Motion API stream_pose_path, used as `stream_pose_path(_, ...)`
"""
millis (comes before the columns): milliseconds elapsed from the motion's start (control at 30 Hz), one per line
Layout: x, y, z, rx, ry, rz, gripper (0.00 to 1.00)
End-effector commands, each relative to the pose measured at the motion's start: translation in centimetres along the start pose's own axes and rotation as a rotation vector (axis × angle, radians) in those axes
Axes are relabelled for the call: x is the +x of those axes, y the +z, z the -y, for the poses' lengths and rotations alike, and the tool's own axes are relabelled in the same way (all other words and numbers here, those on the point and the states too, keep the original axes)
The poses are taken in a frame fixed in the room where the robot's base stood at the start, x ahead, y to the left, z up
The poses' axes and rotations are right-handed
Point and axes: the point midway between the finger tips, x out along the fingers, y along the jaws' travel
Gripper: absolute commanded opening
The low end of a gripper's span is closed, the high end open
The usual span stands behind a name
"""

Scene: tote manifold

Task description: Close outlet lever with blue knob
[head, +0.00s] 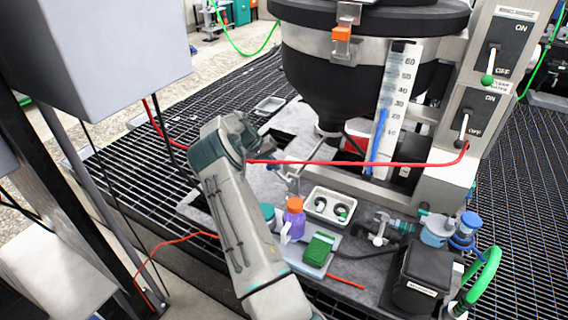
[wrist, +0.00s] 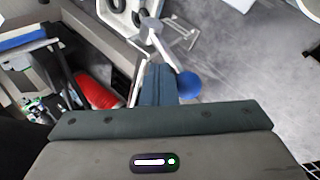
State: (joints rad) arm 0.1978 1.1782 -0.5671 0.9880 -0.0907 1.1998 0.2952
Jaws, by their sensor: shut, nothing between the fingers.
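In the wrist view, a round blue knob (wrist: 189,84) sits on the end of a thin pale lever (wrist: 165,48), which runs up and left to a white fitting. My gripper (wrist: 160,82) has its narrow fingers together and empty, just left of the knob; I cannot tell whether they touch it. In the head view, my gripper (head: 272,150) is beside the outlet (head: 328,134) under the black hopper (head: 335,85).
A red hose (head: 370,163) crosses near my gripper. Two switch panels (head: 492,50) are at right.

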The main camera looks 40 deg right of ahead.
Motion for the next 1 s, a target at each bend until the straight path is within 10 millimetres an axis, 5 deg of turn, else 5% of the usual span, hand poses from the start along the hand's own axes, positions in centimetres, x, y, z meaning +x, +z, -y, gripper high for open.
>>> stream_pose_path(200,0.8,0.0,2.4,-0.061,0.167,0.059,0.00)
stream_pose_path(1000,1.8,-0.1,3.7,-0.059,0.160,0.063,0.00)
